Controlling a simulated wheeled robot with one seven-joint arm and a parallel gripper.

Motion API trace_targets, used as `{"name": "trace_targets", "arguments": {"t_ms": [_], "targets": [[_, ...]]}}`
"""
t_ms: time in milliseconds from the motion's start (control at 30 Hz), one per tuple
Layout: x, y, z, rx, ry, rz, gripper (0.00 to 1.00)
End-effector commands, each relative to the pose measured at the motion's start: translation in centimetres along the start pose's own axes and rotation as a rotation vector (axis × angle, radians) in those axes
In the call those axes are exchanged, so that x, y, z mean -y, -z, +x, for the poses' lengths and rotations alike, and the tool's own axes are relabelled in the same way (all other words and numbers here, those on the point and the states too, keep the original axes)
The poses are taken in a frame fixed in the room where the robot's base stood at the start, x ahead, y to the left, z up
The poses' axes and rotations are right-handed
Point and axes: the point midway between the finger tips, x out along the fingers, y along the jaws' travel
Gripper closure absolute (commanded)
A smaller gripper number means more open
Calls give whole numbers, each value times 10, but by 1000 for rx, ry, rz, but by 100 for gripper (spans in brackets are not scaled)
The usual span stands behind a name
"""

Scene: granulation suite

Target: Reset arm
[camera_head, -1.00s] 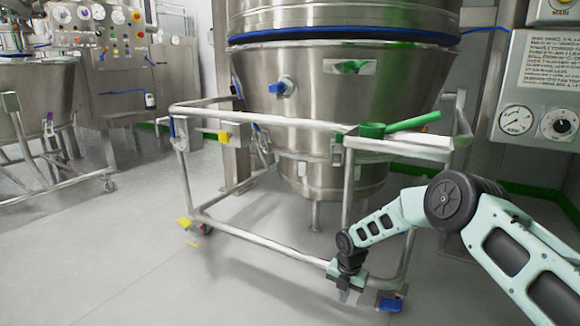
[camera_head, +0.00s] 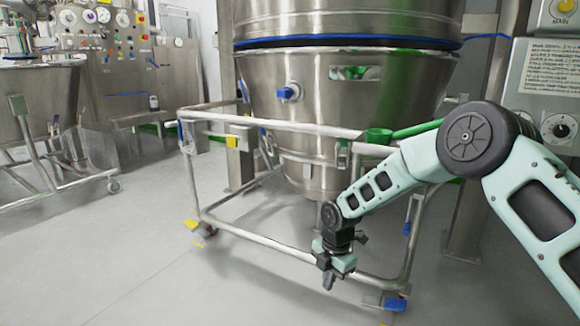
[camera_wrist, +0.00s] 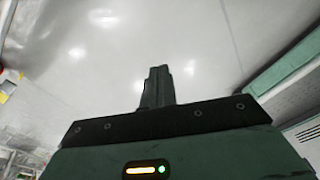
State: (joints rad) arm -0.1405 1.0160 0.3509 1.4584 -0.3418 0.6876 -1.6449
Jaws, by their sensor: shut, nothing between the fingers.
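My gripper (camera_head: 328,278) hangs fingers down at the end of my arm in the head view, in front of the lower rail of the steel trolley frame (camera_head: 265,240). In the wrist view, my gripper (camera_wrist: 157,85) shows its fingers pressed together with nothing between them. Bare grey floor and blurred bright spots fill most of the view beyond them.
A large steel vessel (camera_head: 345,110) stands within the trolley frame. A green scoop-like item (camera_head: 378,136) sits at the upper rail, its handle partly hidden by my arm. Open floor (camera_head: 150,250) lies to the left.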

Motion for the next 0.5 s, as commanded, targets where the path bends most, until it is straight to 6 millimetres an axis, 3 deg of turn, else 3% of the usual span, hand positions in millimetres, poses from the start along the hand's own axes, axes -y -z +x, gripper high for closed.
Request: {"name": "trace_targets", "arguments": {"t_ms": [33, 167, 267, 500], "targets": [[3, 14, -25, -2, -4, 45, 100], [24, 59, -84, -13, 0, 232, 100], [51, 95, -128, -17, 7, 404, 100], [139, 165, -214, -5, 21, 837, 100]]}}
